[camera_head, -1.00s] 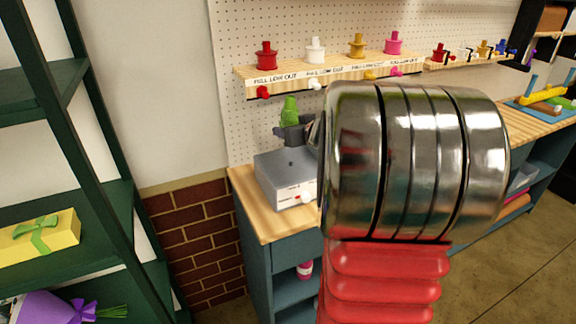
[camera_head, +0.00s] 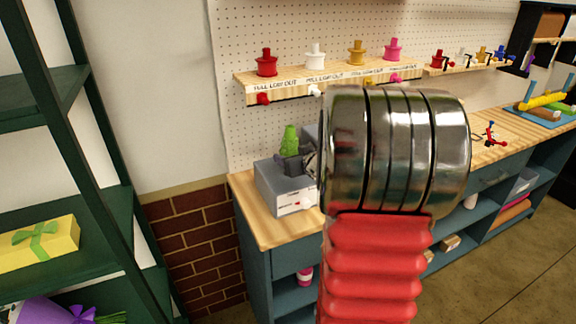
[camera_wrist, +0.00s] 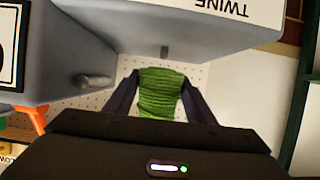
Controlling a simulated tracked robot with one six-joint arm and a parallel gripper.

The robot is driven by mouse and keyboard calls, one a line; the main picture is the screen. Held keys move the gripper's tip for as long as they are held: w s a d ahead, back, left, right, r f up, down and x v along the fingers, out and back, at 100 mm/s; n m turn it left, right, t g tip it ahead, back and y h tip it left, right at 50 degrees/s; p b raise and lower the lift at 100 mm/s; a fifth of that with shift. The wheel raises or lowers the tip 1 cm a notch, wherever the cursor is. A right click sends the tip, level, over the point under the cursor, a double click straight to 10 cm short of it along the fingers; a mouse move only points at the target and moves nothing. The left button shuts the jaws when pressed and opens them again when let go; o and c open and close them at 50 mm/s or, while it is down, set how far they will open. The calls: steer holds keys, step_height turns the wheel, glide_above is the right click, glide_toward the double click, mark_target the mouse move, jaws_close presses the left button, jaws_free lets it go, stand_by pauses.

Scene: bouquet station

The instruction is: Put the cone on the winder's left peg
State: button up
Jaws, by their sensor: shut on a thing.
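The cone (camera_head: 290,139) is green and ribbed. It also shows in the wrist view (camera_wrist: 161,94), between the two dark fingers. My gripper (camera_wrist: 160,98) is shut on it, and the head view shows the cone upright above the fingers. The winder (camera_head: 286,188) is a grey box with a white front label, on the left end of the wooden bench. The cone appears just above or behind its top in the head view. In the wrist view, grey faces of the winder (camera_wrist: 190,25) carry one small dark peg (camera_wrist: 165,52) and one larger grey peg (camera_wrist: 94,80). Contact between cone and peg cannot be told.
My arm covers much of the bench (camera_head: 243,200). A wall shelf (camera_head: 280,85) holds red, white, yellow and pink spools above. A dark green rack (camera_head: 120,215) stands at the left with a yellow gift box (camera_head: 35,243). Tools lie on the bench's right part.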

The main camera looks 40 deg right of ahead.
steer(key=shift+f, duration=1.4)
steer(key=shift+f, duration=0.1)
steer(key=o, duration=1.1)
steer(key=shift+s+a+r, duration=0.1)
steer(key=shift+s+r, duration=0.2)
steer(key=shift+s, duration=0.05)
steer(key=v, duration=1.1)
steer(key=shift+s, duration=0.1)
